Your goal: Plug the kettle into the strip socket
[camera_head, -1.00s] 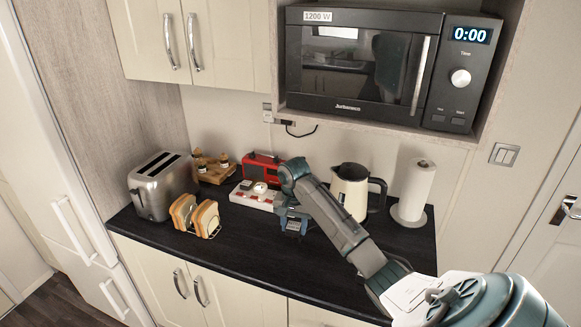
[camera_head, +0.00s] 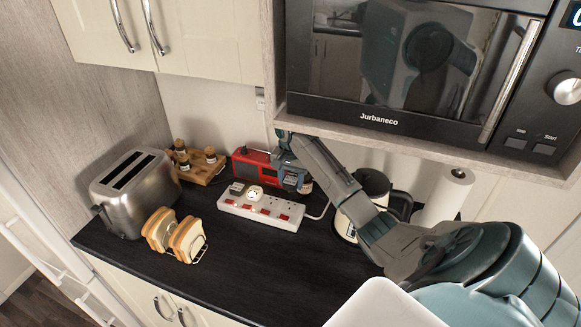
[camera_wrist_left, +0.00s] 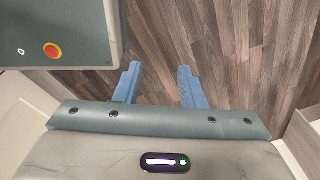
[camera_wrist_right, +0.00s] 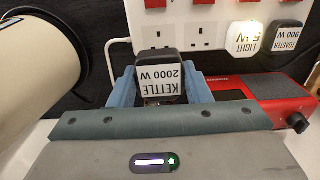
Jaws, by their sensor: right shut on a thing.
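My right gripper (camera_head: 298,182) is shut on the black kettle plug (camera_wrist_right: 160,74), labelled KETTLE 2000 W. It holds the plug behind the right part of the white strip socket (camera_head: 258,210), by the red radio. In the right wrist view the plug overlaps the edge of the strip (camera_wrist_right: 182,34), close to two empty outlets; its pins are hidden. A light plug (camera_wrist_right: 248,40) and a toaster plug (camera_wrist_right: 286,38) sit in other outlets. The cream kettle (camera_head: 345,224) is partly hidden by my right arm. My left gripper (camera_wrist_left: 160,88) is open and empty above the floor.
The red radio (camera_head: 252,164) stands right behind the strip. A toaster (camera_head: 135,190), a toast rack (camera_head: 176,236) and a spice rack (camera_head: 200,165) are left. A paper roll (camera_head: 446,198) is right; the microwave (camera_head: 400,70) hangs above.

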